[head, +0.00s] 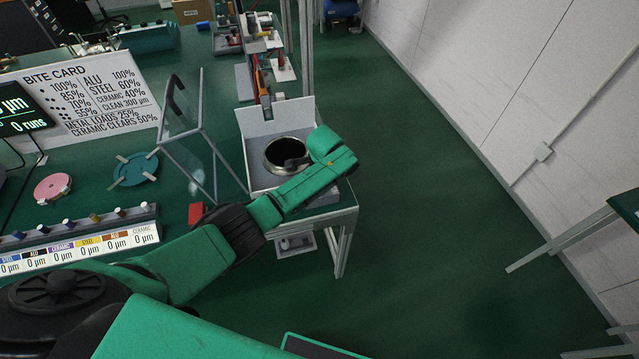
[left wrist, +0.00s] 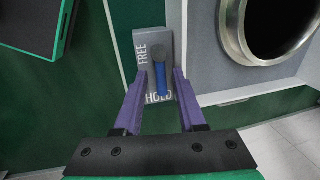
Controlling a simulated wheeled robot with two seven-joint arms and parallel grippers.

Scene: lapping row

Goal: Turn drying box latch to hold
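In the left wrist view the latch's grey plate (left wrist: 140,45) is marked FREE at its upper end and HOLD at its lower end. Its blue handle (left wrist: 160,82) hangs from a dark pivot and points down at HOLD, partly covering that word. My left gripper (left wrist: 160,74) is open, with one purple finger on each side of the handle and visible gaps between. In the head view a light grey box (head: 262,122) with a round dark opening stands at the bench corner. My left arm reaches across it and hides the latch and my left fingertips. My right gripper is not in view.
A metal-rimmed round opening (left wrist: 268,28) is right of the latch. In the head view a tilted clear panel on a frame (head: 180,105) stands left of the box. A red block (head: 196,213) lies near my arm. Open green floor (head: 430,220) is to the right.

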